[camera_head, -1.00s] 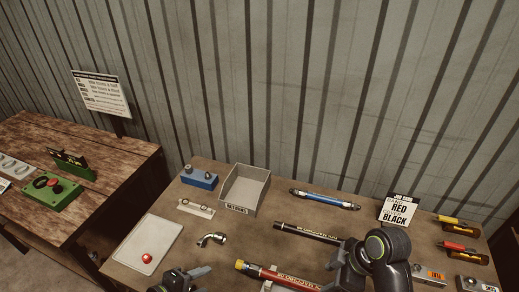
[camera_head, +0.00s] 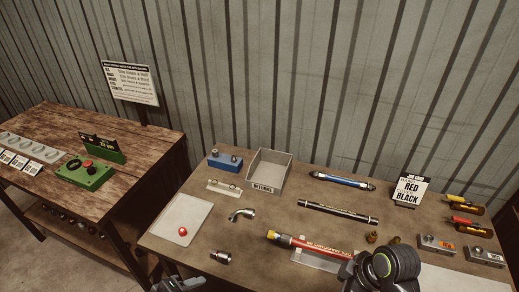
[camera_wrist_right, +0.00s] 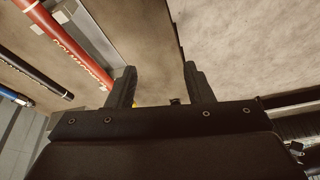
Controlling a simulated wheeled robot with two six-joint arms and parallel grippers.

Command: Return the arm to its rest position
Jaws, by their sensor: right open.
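My right arm (camera_head: 385,268) is at the bottom right of the head view, over the front part of the bench. My right gripper (camera_wrist_right: 161,80) is open in the right wrist view, with nothing between its two fingers. The red hose (camera_wrist_right: 68,42) lies to the left of the fingers there, apart from them. The same red hose shows in the head view on a clear stand, just left of my right arm. My left gripper (camera_head: 180,285) is cut off by the bottom edge of the head view, and its jaw opening is not clear.
The bench holds a black hose (camera_head: 338,212), a blue hose (camera_head: 342,180), a returns tray (camera_head: 285,174), a bent fitting (camera_head: 241,214) and a job card (camera_head: 410,190) reading red and black. A second bench (camera_head: 130,150) with a green button box (camera_head: 84,174) stands left.

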